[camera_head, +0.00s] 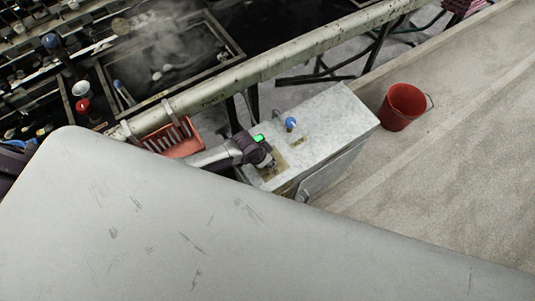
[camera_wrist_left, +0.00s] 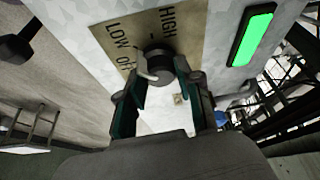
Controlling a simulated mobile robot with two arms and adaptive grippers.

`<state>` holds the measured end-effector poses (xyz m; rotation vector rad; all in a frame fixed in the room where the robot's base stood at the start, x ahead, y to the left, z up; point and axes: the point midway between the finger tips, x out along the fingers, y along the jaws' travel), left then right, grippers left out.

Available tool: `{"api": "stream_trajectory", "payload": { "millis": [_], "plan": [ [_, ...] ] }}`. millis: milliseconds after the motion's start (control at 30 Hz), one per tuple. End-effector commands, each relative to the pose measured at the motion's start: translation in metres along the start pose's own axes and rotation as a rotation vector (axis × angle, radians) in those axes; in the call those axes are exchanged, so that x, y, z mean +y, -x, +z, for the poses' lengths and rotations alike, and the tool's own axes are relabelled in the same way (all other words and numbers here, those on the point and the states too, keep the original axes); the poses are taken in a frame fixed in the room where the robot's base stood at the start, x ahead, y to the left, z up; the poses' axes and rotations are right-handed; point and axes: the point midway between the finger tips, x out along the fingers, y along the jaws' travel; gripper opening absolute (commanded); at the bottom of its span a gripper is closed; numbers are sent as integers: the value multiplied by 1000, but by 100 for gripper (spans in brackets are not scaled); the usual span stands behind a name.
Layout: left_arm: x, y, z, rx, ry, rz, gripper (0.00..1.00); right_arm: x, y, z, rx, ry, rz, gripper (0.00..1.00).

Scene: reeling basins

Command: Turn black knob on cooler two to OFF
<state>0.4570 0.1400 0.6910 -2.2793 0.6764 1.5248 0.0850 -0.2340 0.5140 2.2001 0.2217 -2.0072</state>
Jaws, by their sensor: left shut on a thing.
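The cooler (camera_head: 335,115) is a pale grey box in the middle of the head view. On its top is a brass-coloured plate (camera_wrist_left: 187,30), marked LOW, OFF and HIGH in the left wrist view. The black knob (camera_wrist_left: 157,62) stands on this plate, with a pale mark on its left side near the OFF lettering. My left gripper (camera_head: 266,163) is at the knob; in the left wrist view its two fingers (camera_wrist_left: 158,78) are shut on it from both sides. The knob's exact setting is hard to tell. My right gripper is not in view.
A green lit display (camera_wrist_left: 252,35) is beside the plate. A blue-topped fitting (camera_head: 290,123) rises from the cooler top. A red bucket (camera_head: 403,106) stands on the floor at right. A red basket (camera_head: 172,138) and long pipe (camera_head: 270,68) lie behind the arm, before steaming basins (camera_head: 170,60).

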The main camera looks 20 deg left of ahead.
Motion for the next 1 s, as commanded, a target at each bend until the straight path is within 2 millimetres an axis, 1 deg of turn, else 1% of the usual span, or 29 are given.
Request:
{"api": "stream_trajectory", "payload": {
  "millis": [33,300,500,700,1000],
  "plan": [
    [3,4,-3,2,46,-14,0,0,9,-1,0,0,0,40],
    [5,2,-3,1,281,-111,0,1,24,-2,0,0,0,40],
    [6,0,-3,2,435,-175,0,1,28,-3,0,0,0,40],
    [5,0,-4,3,553,-225,0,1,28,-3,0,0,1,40],
    [5,0,-4,4,644,-266,0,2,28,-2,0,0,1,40]
  ]
}}
